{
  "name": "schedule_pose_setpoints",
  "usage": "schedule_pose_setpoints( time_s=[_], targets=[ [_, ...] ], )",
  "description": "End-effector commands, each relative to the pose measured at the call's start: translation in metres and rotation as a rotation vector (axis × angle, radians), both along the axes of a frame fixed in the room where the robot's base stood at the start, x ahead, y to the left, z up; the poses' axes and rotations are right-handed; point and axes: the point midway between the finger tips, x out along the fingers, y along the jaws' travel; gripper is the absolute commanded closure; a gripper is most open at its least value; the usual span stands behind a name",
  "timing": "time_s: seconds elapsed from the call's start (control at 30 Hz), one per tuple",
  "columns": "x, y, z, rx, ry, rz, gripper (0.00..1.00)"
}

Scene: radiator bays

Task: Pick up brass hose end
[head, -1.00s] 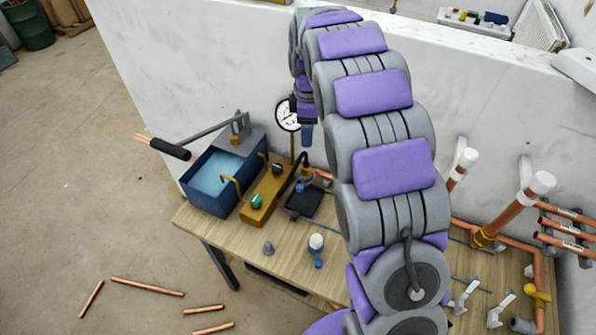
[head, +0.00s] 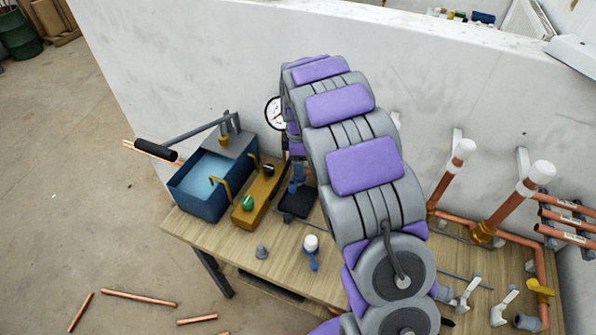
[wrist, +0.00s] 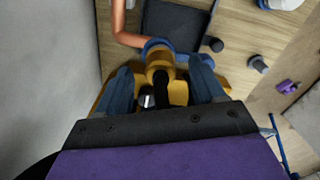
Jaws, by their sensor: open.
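The brass hose end (wrist: 160,68) shows in the wrist view between my gripper's two blue fingers, next to a blue ring. A dark tube-like part runs from it toward the palm. My gripper (wrist: 162,76) is open, with one finger on each side of the brass piece. I cannot tell whether either finger touches it. In the head view my gripper (head: 297,180) is low over the bench beside the brass manifold, and my arm hides most of this spot.
The brass manifold (head: 246,213) with green and black knobs stands beside the blue water tank (head: 190,203). A black pad (head: 297,207) lies near my gripper. A pressure gauge (head: 274,113) is close behind. A grey cone (head: 262,252) and white-capped bottle (head: 311,245) stand in front. Copper pipes (head: 510,205) rise at right.

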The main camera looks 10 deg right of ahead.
Motion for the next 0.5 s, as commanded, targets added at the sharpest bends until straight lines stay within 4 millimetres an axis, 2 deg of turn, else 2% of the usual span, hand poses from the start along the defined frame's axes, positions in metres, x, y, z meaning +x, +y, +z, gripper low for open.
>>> schedule_pose_setpoints(
  time_s=[0.03, 0.17, 0.4, 0.5],
  targets=[
    [0.000, -0.001, -0.012, 0.000, 0.003, -0.001, 0.32],
    [-0.001, 0.000, -0.027, 0.000, 0.004, 0.000, 0.32],
    [0.000, 0.000, -0.028, 0.001, 0.001, 0.000, 0.32],
    [0.000, 0.000, -0.028, 0.000, 0.001, 0.000, 0.40]
  ],
)
